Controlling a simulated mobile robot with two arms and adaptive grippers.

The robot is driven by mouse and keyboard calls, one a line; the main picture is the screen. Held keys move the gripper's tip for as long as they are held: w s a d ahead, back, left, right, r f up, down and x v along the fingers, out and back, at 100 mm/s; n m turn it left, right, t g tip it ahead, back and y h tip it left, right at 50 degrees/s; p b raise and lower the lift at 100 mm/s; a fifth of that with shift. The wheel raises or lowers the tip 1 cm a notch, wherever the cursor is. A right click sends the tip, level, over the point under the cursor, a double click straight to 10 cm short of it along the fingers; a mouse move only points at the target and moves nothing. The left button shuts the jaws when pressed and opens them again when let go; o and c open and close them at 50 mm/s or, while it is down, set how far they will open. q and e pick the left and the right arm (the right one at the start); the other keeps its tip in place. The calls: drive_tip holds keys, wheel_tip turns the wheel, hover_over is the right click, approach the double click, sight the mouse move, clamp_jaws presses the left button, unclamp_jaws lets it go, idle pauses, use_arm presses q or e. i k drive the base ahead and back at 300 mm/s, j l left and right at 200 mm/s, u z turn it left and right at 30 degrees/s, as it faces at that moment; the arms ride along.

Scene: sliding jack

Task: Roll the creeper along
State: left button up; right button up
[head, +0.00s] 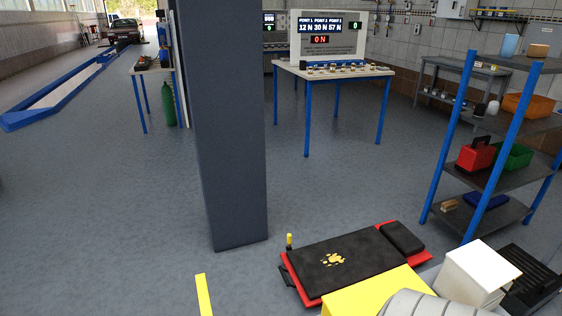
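The creeper (312,266) lies flat on the grey floor at the lower right of the head view. It has a black padded top with a yellow paw-shaped mark, a black headrest (402,237) at its far right end and a red frame. A small yellow upright piece (289,241) stands at its far left corner. A yellow block-like shape (375,294) hides part of its near side. Neither of my grippers can be made out in this view.
A dark square pillar (222,130) rises left of the creeper. A blue-legged shelf (490,175) with bins stands on the right. A table (335,72) with displays stands behind. A yellow strip (203,295) marks the floor. Open floor lies left of and behind the creeper.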

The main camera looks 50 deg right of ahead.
sight(316, 270)
drive_tip(key=i+l+z, duration=0.1)
drive_tip(key=i+z, duration=0.7)
drive_tip(key=z, duration=0.15)
drive_tip(key=i+j+z, duration=0.2)
drive_tip(key=i+z, duration=0.25)
drive_tip(key=i+j+z, duration=0.3)
drive_tip(key=z, duration=0.2)
